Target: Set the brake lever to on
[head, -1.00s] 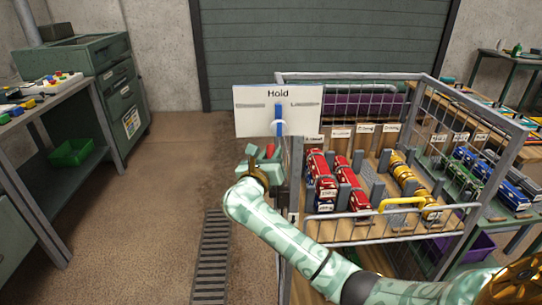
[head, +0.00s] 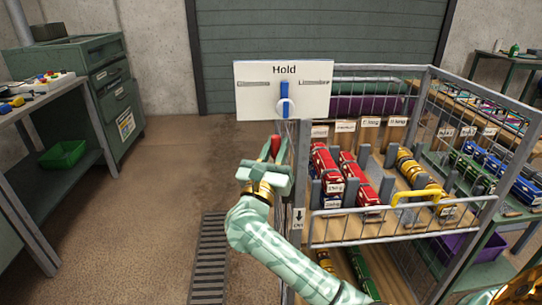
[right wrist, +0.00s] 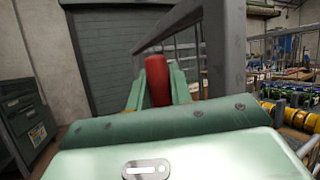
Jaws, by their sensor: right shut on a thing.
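The brake lever has a red handle (head: 275,146) at the left front corner post of the wire cart, below the "Hold" board. My right gripper (head: 266,170) is shut on this red handle. In the right wrist view the red handle (right wrist: 157,80) stands upright between the two green fingers (right wrist: 158,95). The lever's pivot and lower part are hidden by my gripper. A small white label with a downward arrow (head: 298,217) is on the post below; its lettering is too small to read surely.
A white board reading "Hold" (head: 284,90) with a blue lever (head: 284,92) stands above the handle. The wire cart (head: 400,238) carries red and yellow model trains. A floor grate (head: 208,258) lies left of my arm. The floor at left is open up to a workbench (head: 40,98).

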